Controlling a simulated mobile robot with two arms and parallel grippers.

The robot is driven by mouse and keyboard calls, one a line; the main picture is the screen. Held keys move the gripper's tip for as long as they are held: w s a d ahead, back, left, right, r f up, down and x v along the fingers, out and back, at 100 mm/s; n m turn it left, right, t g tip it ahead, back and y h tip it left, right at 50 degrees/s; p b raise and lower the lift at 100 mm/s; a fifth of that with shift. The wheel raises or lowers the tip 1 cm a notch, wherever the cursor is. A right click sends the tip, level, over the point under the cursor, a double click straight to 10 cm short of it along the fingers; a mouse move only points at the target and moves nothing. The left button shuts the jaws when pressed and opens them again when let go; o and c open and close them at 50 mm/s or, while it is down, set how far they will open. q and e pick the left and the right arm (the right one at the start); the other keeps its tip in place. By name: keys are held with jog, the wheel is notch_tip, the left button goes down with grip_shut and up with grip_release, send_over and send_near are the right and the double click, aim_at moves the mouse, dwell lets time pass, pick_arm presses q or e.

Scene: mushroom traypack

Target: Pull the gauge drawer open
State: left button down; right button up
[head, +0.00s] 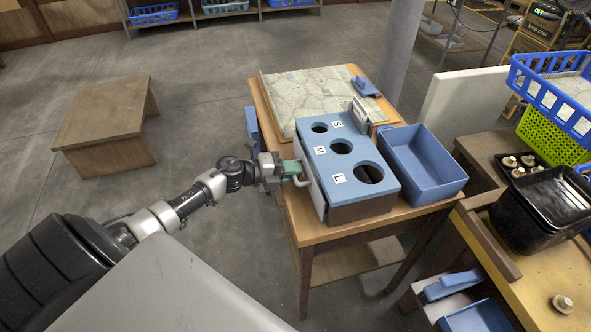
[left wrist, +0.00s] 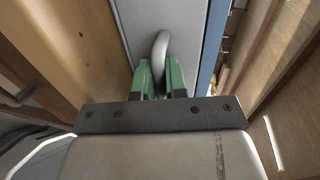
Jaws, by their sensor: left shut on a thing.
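The gauge box (head: 345,165) stands on the wooden table, with a blue top that has three round holes marked S, M and L. Its drawer front (head: 311,183) is a light grey panel on the left side, with a curved grey handle (head: 301,182). My left gripper (head: 293,170) has green fingers and is shut on the handle. In the left wrist view the handle (left wrist: 160,48) rises between the green fingers (left wrist: 161,78), in front of the grey panel (left wrist: 185,22). The inside of the drawer is hidden. My right gripper is not in view.
A blue open bin (head: 424,188) stands right of the gauge box on the table (head: 330,236). A stone-patterned board (head: 318,92) lies behind it. A yellow-topped bench (head: 520,285) with a black tub (head: 545,205) is at the right. The floor left of the table is clear near my arm.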

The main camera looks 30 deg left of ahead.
pick_arm(q)
jog(key=f+v, duration=0.2)
jog(key=v, duration=1)
jog(key=shift+s+a+f+p, duration=0.3)
jog(key=shift+s+a+p, duration=0.05)
jog(key=shift+s+a, duration=0.15)
jog(key=c, duration=1.2)
grip_release()
jog(key=v, duration=1)
jog(key=shift+s+a+r, duration=0.2)
jog(key=shift+s+a, duration=0.05)
jog(key=shift+a, duration=0.05)
